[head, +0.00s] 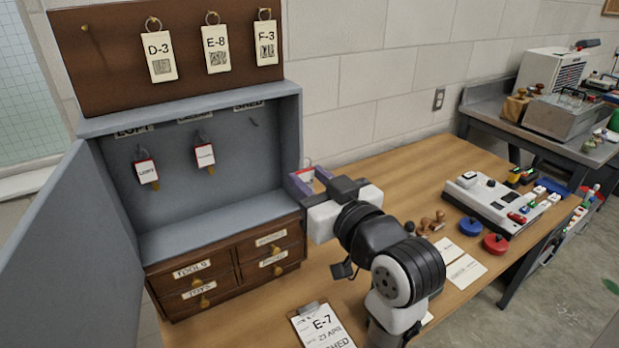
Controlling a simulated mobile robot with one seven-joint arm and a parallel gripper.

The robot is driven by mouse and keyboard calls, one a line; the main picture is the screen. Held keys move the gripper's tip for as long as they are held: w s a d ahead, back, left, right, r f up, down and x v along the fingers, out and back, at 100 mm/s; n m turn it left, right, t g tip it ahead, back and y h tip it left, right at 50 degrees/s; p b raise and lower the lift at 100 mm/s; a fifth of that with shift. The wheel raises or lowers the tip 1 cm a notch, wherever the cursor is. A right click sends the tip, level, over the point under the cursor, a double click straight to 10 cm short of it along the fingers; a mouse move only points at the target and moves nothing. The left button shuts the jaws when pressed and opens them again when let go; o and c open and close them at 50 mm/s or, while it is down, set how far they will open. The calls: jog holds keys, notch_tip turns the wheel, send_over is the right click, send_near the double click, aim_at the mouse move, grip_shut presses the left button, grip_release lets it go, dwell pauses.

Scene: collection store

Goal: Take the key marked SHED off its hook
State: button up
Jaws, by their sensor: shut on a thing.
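The grey key cabinet (292,130) stands open at the left. Under its SHED label (248,105), the hook (254,122) is bare. A red-edged tag marked LOFT (147,171) and a second red-edged tag with a key (205,156) hang on the hooks to the left. My gripper (308,179), with purple fingers, is just right of the cabinet's right wall. It is shut on a key with a red and white tag (305,175), whose ring shows above the fingers. The writing on this tag cannot be read, and its lower part is hidden.
A brown board (110,55) with tags D-3, E-8 and F-3 rises above the cabinet. Small labelled drawers (200,290) sit below it. A clipboard (322,328) lies in front. Stamps, papers and a white device (500,205) stand on the table (400,170) to the right.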

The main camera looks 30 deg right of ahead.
jog(key=shift+s, duration=0.1)
jog(key=shift+s+d, duration=0.1)
jog(key=shift+s, duration=1.35)
jog(key=shift+s+f+b, duration=0.2)
jog(key=shift+s+b, duration=0.05)
jog(key=shift+b, duration=0.2)
jog(key=b, duration=0.4)
send_near(306, 178)
jog(key=shift+s+r, duration=0.25)
jog(key=shift+s, duration=0.35)
jog(key=shift+f, duration=0.1)
